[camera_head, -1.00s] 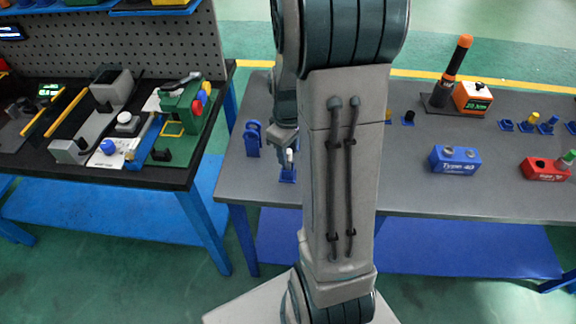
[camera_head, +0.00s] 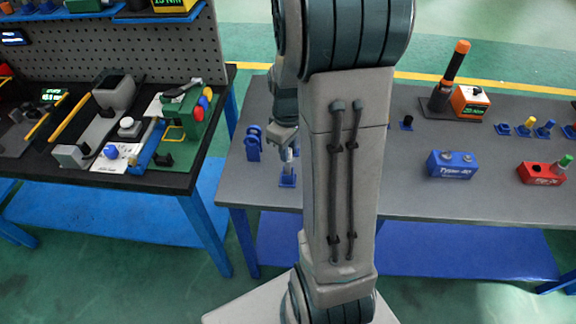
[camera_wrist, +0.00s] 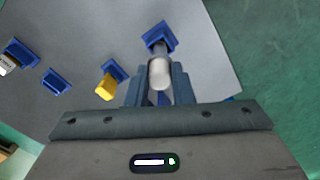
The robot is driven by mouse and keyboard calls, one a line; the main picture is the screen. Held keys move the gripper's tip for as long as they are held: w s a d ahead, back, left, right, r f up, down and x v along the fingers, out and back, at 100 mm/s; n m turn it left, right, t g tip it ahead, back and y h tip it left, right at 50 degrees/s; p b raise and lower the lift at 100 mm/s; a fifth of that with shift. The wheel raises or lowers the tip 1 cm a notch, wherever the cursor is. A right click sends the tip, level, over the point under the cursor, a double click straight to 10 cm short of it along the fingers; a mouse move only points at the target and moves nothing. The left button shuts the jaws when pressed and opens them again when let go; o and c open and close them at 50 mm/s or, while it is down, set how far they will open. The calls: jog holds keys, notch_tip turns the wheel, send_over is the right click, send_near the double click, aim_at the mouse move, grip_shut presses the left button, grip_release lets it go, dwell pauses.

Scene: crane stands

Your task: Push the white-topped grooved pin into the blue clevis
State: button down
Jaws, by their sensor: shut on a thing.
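My gripper (camera_wrist: 158,88) is shut on the white-topped grooved pin (camera_wrist: 160,72); its white head shows between the fingers in the wrist view. The pin's shaft runs towards a blue square holder (camera_wrist: 151,38). In the head view my gripper (camera_head: 287,150) is above this holder (camera_head: 287,181), with the pin's grey shaft (camera_head: 287,168) between them. I cannot tell whether the pin's lower end is still inside the holder. The blue clevis (camera_head: 253,143) stands upright on the grey table to the left of my gripper.
In the wrist view a yellow pin (camera_wrist: 106,88) in a blue holder stands close on the left, with other blue holders (camera_wrist: 56,82) beyond. My arm hides the table's middle. A blue block (camera_head: 452,164) and a red block (camera_head: 541,173) stand to the right.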

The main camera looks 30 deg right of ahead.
jog(key=shift+r+p, duration=1.55)
jog(key=shift+r, duration=0.75)
jog(key=shift+f, duration=0.1)
